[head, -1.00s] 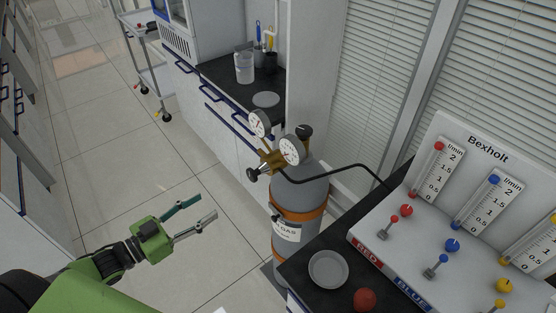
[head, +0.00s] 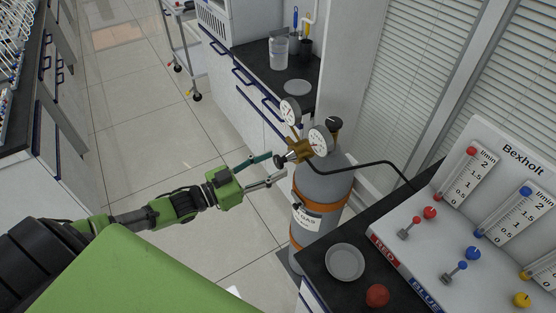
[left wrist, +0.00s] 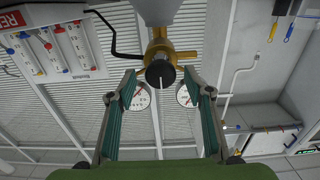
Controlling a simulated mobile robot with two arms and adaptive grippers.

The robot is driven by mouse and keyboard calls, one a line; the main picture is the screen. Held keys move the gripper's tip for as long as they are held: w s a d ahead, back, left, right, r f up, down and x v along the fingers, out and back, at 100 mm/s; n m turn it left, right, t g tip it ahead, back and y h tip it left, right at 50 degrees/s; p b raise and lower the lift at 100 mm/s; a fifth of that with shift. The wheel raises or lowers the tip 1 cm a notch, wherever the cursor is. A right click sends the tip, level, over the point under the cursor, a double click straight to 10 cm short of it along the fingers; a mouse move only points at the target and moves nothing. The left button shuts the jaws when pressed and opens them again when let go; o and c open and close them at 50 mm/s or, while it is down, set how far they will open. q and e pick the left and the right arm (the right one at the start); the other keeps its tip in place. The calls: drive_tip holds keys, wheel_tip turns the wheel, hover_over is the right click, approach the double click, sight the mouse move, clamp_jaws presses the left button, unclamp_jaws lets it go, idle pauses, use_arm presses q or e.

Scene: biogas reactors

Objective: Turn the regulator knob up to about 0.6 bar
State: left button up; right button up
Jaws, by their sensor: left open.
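The grey gas cylinder (head: 322,186) with orange bands stands beside the dark bench and carries a brass regulator (head: 301,150). Two round white gauges (head: 320,141) sit on the regulator; their readings are too small to tell. The black regulator knob (head: 280,162) points left toward my left gripper (head: 276,166). That gripper is open, with its fingertips at the knob. In the left wrist view the knob (left wrist: 160,74) shows between the two spread fingers, with a gap on each side. I cannot tell whether the tips reach around it. My right gripper is not in view.
A black hose (head: 372,164) runs from the regulator to the Bexholt flow panel (head: 450,220) at the right. A grey dish (head: 345,262) and a red ball-like object (head: 377,295) are on the near bench. The tiled floor at the left is clear.

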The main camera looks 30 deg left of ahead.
use_arm(q)
drive_tip(key=shift+x, duration=1.35)
drive_tip(key=c, duration=1.1)
